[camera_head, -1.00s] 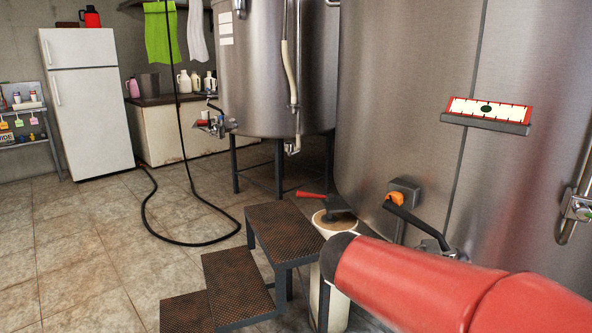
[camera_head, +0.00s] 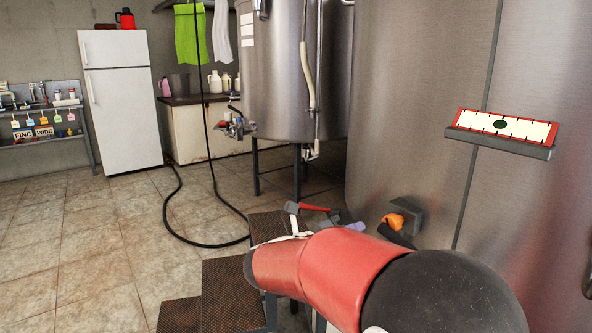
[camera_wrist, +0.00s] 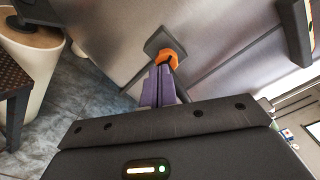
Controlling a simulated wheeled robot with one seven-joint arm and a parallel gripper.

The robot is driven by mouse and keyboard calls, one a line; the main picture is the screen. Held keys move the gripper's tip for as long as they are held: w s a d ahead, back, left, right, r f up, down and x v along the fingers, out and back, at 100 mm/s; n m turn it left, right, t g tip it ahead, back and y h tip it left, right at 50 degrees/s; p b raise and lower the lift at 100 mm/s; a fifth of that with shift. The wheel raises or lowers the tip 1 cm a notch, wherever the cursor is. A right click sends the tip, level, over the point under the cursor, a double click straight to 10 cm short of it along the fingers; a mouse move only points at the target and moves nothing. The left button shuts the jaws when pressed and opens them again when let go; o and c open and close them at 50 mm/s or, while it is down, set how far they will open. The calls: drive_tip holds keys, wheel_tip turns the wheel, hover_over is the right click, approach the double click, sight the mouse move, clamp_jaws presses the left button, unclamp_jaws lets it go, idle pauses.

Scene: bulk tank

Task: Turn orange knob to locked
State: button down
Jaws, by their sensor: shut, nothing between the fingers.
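The orange knob (camera_head: 394,222) sits on a dark grey square mount (camera_head: 410,212) on the side of the large steel tank at right. In the wrist view the knob (camera_wrist: 172,58) is straight ahead of my fingers, with its mount behind. My gripper (camera_head: 362,226) shows partly behind my red arm, its purple fingers to the left of the knob. In the wrist view my gripper (camera_wrist: 161,70) has its purple fingers together and empty, tips right by the knob's lower side. Whether they touch it, I cannot tell.
A red-and-white gauge (camera_head: 505,127) juts from the large tank (camera_head: 420,110). Rusty metal steps (camera_head: 232,290) stand below my arm. A black hose (camera_head: 180,225) lies on the tiled floor. A white fridge (camera_head: 117,100) stands at back left, with open floor before it.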

sight(394, 222)
drive_tip(key=x, duration=0.7)
drive_tip(key=shift+w+a+r+n, duration=0.15)
drive_tip(key=shift+w+a+n, duration=0.15)
drive_tip(key=shift+w, duration=0.05)
drive_tip(key=shift+s+d, duration=0.15)
idle(0.6)
